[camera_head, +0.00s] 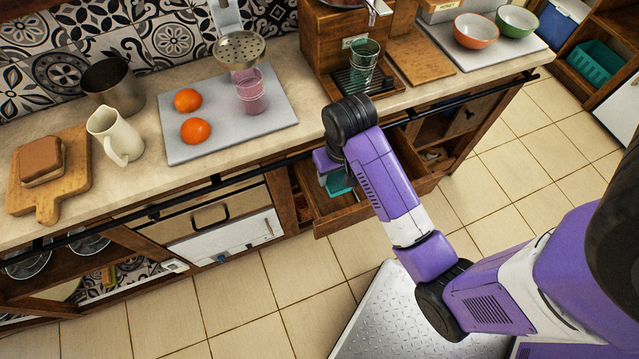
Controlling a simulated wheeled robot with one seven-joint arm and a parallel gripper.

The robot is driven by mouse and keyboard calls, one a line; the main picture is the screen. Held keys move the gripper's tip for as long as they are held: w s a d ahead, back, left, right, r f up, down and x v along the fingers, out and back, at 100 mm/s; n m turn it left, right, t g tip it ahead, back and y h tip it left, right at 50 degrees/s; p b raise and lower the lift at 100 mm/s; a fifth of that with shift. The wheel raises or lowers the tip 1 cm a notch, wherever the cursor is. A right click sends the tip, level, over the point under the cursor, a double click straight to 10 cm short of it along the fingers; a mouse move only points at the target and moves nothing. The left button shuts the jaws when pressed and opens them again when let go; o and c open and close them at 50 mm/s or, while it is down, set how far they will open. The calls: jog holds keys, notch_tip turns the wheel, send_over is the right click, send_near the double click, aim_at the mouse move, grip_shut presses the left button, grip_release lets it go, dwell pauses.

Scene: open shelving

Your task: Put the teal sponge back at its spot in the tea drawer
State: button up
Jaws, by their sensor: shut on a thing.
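The teal sponge (339,184) shows as a small teal patch below my wrist. My gripper (333,172) is shut on it, over the open wooden drawer (330,221). My purple and black arm hides part of the gripper and part of the drawer's right side. I cannot tell whether the sponge touches the drawer floor or hangs just above it.
The counter above holds a grey board (229,132) with two oranges and a pink glass, a cream jug (116,136), and a wooden drink stand (325,45) with a green glass. The counter edge and black rail (238,179) lie close behind my gripper. Tiled floor is clear in front.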

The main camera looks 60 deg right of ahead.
notch_tip(320, 180, down, 13)
jog(key=shift+w+r+b, duration=0.1)
jog(key=shift+r+b, duration=0.1)
jog(key=shift+b, duration=0.15)
jog(key=w+d, duration=0.1)
jog(key=w, duration=0.1)
jog(key=shift+w+d, duration=0.35)
jog(key=shift+w, duration=0.05)
jog(key=shift+w+d+f, duration=0.2)
jog(key=shift+w+d, duration=0.05)
jog(key=shift+f, duration=0.45)
jog(key=o, duration=1)
jog(key=shift+f, duration=0.1)
